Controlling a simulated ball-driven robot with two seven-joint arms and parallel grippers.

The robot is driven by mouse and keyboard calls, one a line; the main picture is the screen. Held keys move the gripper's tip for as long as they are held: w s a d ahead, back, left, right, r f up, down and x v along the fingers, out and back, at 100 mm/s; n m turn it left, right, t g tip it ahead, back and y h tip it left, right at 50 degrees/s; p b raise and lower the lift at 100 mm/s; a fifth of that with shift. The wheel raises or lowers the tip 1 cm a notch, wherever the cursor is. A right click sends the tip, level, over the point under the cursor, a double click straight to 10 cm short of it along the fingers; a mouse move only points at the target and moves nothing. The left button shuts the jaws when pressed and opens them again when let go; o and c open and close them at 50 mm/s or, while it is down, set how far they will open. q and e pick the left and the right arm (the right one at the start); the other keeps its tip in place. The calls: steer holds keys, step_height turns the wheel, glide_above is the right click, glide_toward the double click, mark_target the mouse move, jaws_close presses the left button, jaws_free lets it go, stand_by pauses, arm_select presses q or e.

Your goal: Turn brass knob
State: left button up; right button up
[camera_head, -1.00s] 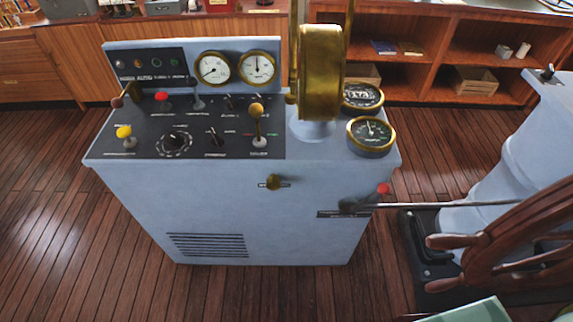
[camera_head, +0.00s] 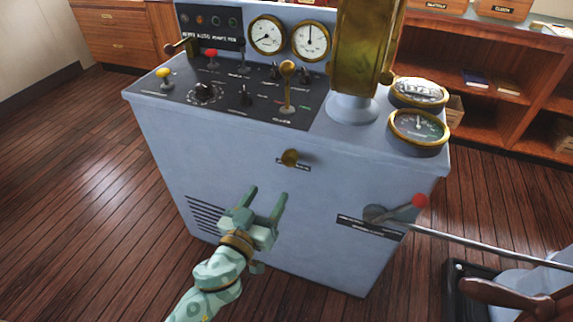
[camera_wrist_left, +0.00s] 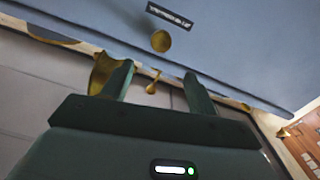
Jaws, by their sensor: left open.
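The brass knob (camera_head: 290,158) sticks out of the upper front face of the blue-grey console (camera_head: 340,215), with a small dark label plate behind it. It also shows as a round brass disc in the left wrist view (camera_wrist_left: 161,41), beyond the fingertips. My left gripper (camera_head: 266,193) is open and empty. It is in front of the console, below and a little left of the knob in the head view, apart from it. Its two fingers also show in the left wrist view (camera_wrist_left: 158,80). My right gripper is not in view.
A red-tipped lever (camera_head: 419,201) juts from the console's right front, with a long metal rod beside it. Levers, a yellow-topped one (camera_head: 163,73) among them, and brass gauges (camera_head: 418,128) stand on top. A wooden wheel (camera_head: 505,300) is at lower right. The floor at left is clear.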

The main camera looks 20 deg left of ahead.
mark_target(287, 162)
arm_select(q)
steer(key=w, duration=1.1)
steer(key=shift+w+d+f+b, duration=0.1)
steer(key=shift+w+d+b, duration=0.15)
steer(key=shift+d+b, duration=0.05)
steer(key=c, duration=1)
